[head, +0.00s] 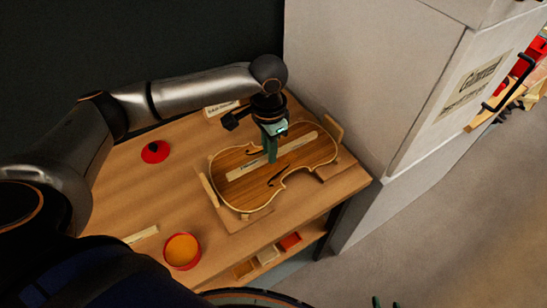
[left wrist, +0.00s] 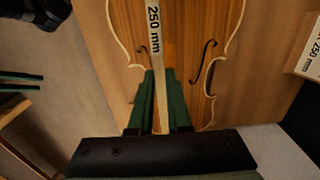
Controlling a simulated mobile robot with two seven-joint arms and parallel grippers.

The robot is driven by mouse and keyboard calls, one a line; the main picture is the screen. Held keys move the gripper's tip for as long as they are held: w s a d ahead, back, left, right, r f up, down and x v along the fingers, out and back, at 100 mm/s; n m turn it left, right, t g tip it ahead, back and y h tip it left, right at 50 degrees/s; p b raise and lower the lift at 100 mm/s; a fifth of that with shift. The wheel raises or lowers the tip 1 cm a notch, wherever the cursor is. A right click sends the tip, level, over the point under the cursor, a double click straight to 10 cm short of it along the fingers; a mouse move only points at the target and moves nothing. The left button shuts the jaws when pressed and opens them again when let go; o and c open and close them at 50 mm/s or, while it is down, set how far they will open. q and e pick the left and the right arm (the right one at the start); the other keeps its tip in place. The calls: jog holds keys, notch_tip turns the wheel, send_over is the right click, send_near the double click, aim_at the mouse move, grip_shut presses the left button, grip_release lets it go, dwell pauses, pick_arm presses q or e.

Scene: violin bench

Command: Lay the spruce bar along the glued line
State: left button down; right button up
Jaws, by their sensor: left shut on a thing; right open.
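The violin plate (head: 300,160), brown with a pale edge and f-holes, lies on the bench; it also shows in the left wrist view (left wrist: 190,60). The pale spruce bar (head: 303,141), marked "250 mm", runs lengthwise over the plate and passes between my fingers in the left wrist view (left wrist: 155,70). My left gripper (head: 271,158) points down over the plate's middle, shut on the bar. I cannot tell whether the bar touches the plate. I cannot make out a glued line. My right gripper (head: 386,303) is open and empty at the bottom edge, away from the bench.
Wooden blocks (head: 333,129) stand around the plate. A red pot with orange contents (head: 182,251), a pale strip (head: 142,235) and a red lid (head: 155,152) are on the bench's left. A label card (head: 220,108) stands behind. A pale cabinet (head: 390,70) rises close behind on the right.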

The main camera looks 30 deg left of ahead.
aim_at(273, 166)
pick_arm(q)
jog(key=w+f, duration=0.2)
jog(key=shift+w+a+f, duration=0.1)
jog(key=shift+w+f, duration=0.1)
jog(key=shift+f, duration=1.7)
jog(key=c, duration=0.9)
grip_release()
jog(key=shift+f, duration=0.1)
jog(key=shift+o, duration=0.2)
notch_tip(273, 166, up, 12)
